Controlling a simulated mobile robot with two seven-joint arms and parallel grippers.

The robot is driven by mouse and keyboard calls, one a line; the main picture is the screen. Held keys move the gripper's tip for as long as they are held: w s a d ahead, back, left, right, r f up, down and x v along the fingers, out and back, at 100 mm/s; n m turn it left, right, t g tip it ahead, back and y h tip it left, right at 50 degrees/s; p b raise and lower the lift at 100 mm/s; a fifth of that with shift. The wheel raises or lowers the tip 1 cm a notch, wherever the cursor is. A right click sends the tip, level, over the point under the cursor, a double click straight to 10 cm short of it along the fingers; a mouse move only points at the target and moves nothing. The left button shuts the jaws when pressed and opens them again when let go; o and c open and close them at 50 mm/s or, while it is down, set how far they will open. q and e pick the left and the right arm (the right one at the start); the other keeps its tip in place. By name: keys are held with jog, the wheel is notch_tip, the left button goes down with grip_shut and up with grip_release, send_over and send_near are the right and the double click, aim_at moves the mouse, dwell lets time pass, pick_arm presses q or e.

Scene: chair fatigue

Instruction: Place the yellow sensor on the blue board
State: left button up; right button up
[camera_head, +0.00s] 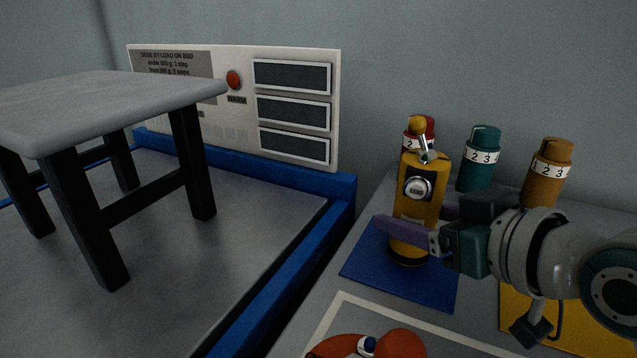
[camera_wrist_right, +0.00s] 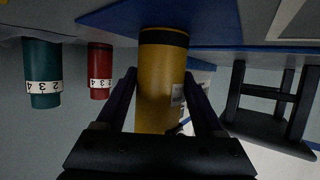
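The yellow sensor (camera_head: 417,190), a cylinder with a round dial and a small knob on top, stands upright over the blue board (camera_head: 372,272). Its dark base appears to rest on the board. My right gripper (camera_head: 415,225) reaches in from the right with one finger across the sensor's near side and the other behind it. In the right wrist view, which is upside down, the sensor (camera_wrist_right: 162,85) fills the space between the fingers, which appear to touch its sides. The blue board (camera_wrist_right: 100,17) is at its base there. My left gripper is not in view.
Red (camera_head: 429,128), teal (camera_head: 479,160) and orange (camera_head: 547,175) numbered cylinders stand behind. A yellow board (camera_head: 515,310) lies under my right wrist. An orange object (camera_head: 400,345) is at the front. A blue-edged platform (camera_head: 290,275) with a stool (camera_head: 110,100) and a panel (camera_head: 240,110) is left.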

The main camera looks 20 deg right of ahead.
jog(key=o, duration=0.3)
jog(key=shift+o, duration=0.2)
jog(key=shift+r, duration=0.3)
jog(key=p+v, duration=0.3)
jog(key=v, duration=0.9)
jog(key=shift+a+f, duration=0.1)
jog(key=shift+f, duration=0.05)
